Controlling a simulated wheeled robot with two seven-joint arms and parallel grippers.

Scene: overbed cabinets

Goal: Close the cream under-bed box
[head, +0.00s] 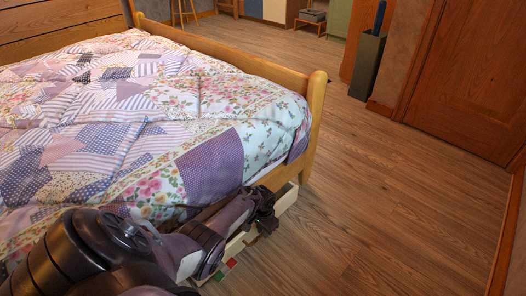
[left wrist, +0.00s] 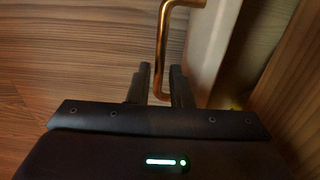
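The cream under-bed box (head: 287,199) sticks out from under the near side of the bed, partly hidden by my left arm. Its cream wall also shows in the left wrist view (left wrist: 208,45). A brass handle (left wrist: 164,45) stands off that wall. My left gripper (head: 266,216) is low beside the box. In the left wrist view its two fingers (left wrist: 161,85) are apart, with the lower end of the handle between them. Gaps show beside the handle, so the fingers do not look closed on it. My right gripper is not in view.
The bed (head: 317,110) with a patchwork quilt (head: 150,120) fills the left, above the box. Small red and green things (head: 226,268) show by the box under my arm. The wooden floor (head: 400,200) to the right is clear. A grey bin (head: 367,65) stands farther back.

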